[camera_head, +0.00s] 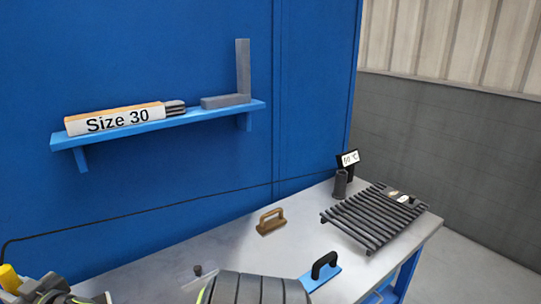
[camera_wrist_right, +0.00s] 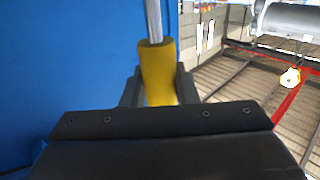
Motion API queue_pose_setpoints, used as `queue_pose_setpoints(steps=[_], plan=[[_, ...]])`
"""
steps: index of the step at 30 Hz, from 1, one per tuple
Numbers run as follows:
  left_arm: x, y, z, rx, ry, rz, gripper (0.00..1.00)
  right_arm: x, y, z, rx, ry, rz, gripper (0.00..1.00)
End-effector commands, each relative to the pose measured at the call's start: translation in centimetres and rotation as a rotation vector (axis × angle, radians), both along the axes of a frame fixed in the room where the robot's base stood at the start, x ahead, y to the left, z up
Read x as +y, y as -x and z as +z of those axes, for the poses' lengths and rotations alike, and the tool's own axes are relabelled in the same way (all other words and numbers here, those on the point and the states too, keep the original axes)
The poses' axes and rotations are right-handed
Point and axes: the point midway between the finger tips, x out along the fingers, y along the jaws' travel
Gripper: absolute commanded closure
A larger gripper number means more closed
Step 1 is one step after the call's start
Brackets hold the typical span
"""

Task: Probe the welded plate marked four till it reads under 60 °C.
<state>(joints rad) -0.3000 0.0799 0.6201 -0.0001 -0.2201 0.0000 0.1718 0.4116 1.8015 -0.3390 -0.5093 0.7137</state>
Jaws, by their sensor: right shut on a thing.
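My right gripper (camera_wrist_right: 158,90) is shut on the yellow handle (camera_wrist_right: 157,62) of a probe, whose metal shaft (camera_wrist_right: 153,20) runs up out of the right wrist view. In the head view a yellow handle (camera_head: 9,278) shows at the lower left corner beside dark arm parts, with a black cable rising from it. A small display (camera_head: 348,159) ending in °C stands at the table's far end; its digits are too small to read surely. A dark slatted rack (camera_head: 371,221) bears small pale pieces (camera_head: 404,199); I see no mark four. My left gripper is not in view.
The grey table (camera_head: 215,249) carries a brown-handled block (camera_head: 271,221), a blue block with black handle (camera_head: 321,270) and a dark cup (camera_head: 340,184). The cable (camera_head: 140,212) crosses before the blue wall.

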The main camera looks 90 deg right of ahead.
Motion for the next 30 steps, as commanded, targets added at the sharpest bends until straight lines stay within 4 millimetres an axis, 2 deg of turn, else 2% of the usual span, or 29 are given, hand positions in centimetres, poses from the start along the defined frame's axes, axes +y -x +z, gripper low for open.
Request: queue_pose_setpoints(steps=[14,30], plan=[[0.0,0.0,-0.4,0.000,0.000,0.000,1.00,0.0,0.0,-0.4,-0.001,0.000,0.000,0.98],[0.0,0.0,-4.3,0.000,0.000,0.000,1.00,0.0,0.1,-4.9,-0.003,0.000,0.000,0.98]])
